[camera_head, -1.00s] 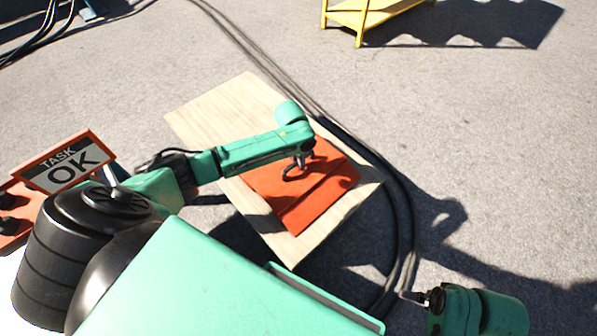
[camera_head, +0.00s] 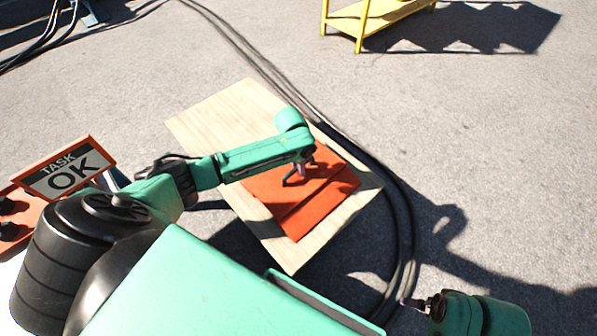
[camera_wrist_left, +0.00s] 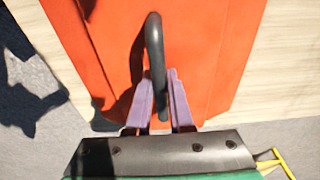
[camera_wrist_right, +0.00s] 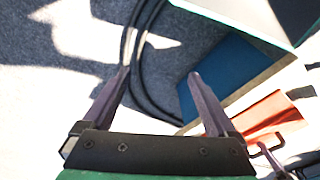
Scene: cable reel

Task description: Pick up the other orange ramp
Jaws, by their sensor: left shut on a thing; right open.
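The orange ramp (camera_head: 310,205) lies flat on a pale wooden board, with a dark bent handle standing up from its top. My left gripper (camera_head: 291,180) is over the ramp and shut on this handle. In the left wrist view the dark handle (camera_wrist_left: 154,45) passes between the purple fingers, with the orange surface (camera_wrist_left: 205,60) behind it. The ramp still appears to rest on the board. My right gripper (camera_head: 410,303) is at the lower right of the head view, away from the ramp. Its fingers (camera_wrist_right: 158,73) are apart and empty in the right wrist view.
The wooden board (camera_head: 215,115) lies on grey pavement. Black cables (camera_head: 398,200) run along its right side. A yellow stand (camera_head: 375,20) is at the top. A "TASK OK" sign (camera_head: 65,168) stands at left. Open pavement lies to the right.

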